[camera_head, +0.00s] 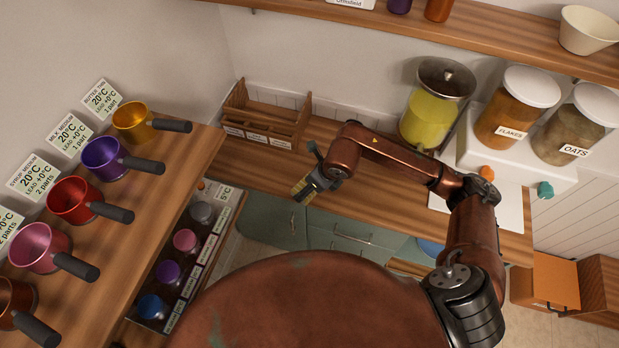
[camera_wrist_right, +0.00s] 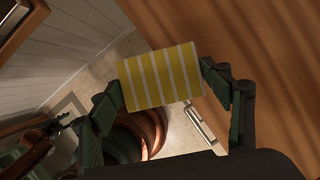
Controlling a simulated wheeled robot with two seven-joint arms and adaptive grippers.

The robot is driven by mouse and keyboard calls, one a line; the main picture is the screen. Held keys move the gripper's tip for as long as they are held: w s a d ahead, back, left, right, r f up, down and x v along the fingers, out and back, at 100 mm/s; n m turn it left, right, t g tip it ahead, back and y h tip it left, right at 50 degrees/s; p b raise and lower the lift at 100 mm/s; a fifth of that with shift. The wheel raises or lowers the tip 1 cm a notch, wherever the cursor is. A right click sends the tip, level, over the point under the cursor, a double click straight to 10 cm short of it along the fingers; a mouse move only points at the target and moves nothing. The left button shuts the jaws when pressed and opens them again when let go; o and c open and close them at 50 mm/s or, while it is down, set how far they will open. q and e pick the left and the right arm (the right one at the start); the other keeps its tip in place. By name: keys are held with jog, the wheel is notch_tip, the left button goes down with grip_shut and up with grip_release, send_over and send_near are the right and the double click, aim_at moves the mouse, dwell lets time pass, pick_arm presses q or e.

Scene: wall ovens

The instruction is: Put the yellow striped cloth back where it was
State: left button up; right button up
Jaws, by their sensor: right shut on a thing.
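The yellow striped cloth (camera_wrist_right: 160,77) is between the fingers of my right gripper (camera_wrist_right: 162,84), with its yellow face and pale stripes toward the right wrist camera. The gripper is shut on it, one finger at each side edge. In the head view, my right gripper (camera_head: 311,184) is at the front edge of the wooden counter (camera_head: 365,190). The cloth shows there only as a small yellow patch (camera_head: 301,189). I cannot tell how high it is above the counter. My left gripper is in neither view.
An empty-looking wooden rack (camera_head: 265,118) with labelled compartments stands at the counter's back left. A yellow-filled dispenser (camera_head: 435,105) and jars of flakes (camera_head: 515,105) and oats (camera_head: 573,125) stand right. Coloured pots (camera_head: 75,200) with dark handles line the left counter. Drawers (camera_head: 350,237) lie below.

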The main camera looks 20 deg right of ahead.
jog(key=w, duration=0.1)
jog(key=w+f+b, duration=0.1)
jog(key=w, duration=0.1)
jog(key=w+d+f, duration=0.1)
jog(key=shift+w+d+f+b, duration=0.1)
jog(key=shift+w+f+b, duration=0.05)
jog(key=shift+f+b, duration=0.15)
jog(key=w+f+b, duration=0.1)
jog(key=w+d+f+b, duration=0.1)
jog(key=w+f+b, duration=0.2)
jog(key=w+f, duration=0.1)
jog(key=shift+w+d, duration=0.1)
jog(key=shift+d, duration=0.2)
jog(key=shift+w+f+b, duration=0.15)
jog(key=shift+f+b, duration=0.2)
jog(key=shift+b, duration=0.1)
notch_tip(320, 180, down, 4)
jog(key=shift+w+d+r+b, duration=0.15)
jog(key=shift+r+b, duration=0.1)
jog(key=shift+b, duration=0.7)
jog(key=shift+r, duration=0.15)
jog(key=o, duration=1.2)
